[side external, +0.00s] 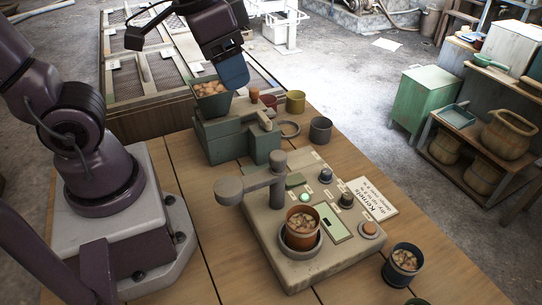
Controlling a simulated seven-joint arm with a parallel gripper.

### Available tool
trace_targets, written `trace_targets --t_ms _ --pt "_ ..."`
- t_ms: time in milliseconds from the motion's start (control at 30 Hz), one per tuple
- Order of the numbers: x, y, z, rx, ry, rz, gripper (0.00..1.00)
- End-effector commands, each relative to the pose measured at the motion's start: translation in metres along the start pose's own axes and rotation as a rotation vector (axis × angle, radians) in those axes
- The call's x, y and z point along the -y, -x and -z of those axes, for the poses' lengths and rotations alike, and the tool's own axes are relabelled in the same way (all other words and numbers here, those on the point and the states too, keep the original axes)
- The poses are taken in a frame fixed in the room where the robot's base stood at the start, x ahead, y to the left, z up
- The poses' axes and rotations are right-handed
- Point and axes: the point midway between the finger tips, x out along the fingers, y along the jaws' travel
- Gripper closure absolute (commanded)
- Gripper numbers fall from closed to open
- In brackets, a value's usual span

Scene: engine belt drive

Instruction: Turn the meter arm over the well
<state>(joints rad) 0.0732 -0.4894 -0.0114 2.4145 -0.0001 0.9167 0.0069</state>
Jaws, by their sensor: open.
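The meter (322,248) is a beige box on the wooden table with a grey post. Its meter arm (251,186) reaches left from the post and ends in a round grey head (229,191). The head hangs beyond the meter's left edge, apart from the well (301,245). A red-brown cup (303,222) full of kernels stands upright in the well. My gripper (233,74) is at the top, just behind and right of the green hopper, far from the meter arm. It is open; its fingertips are partly hidden and I see nothing held.
A green mill (228,135) with a kernel-filled hopper (212,100) stands behind the meter. A blue cup of kernels (402,264) stands right of the meter. A printed card (371,199) lies behind it.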

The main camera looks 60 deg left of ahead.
Motion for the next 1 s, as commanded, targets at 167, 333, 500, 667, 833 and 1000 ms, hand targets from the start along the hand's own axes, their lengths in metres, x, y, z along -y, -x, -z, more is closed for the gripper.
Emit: trace_targets --t_ms 167,333,500,667,833,1000 --pt "-0.020 -0.031 0.027 0.178 -0.107 -0.020 0.42" --pt "-0.034 -0.051 0.044 0.278 -0.181 -0.034 0.42" --pt "-0.036 -0.051 0.055 0.296 -0.219 -0.041 0.42" --pt "-0.036 -0.068 0.047 0.304 -0.224 -0.041 0.42" --pt "-0.036 -0.102 0.036 0.306 -0.223 -0.041 0.42" --pt "-0.036 -0.135 0.026 0.305 -0.224 -0.041 0.42"
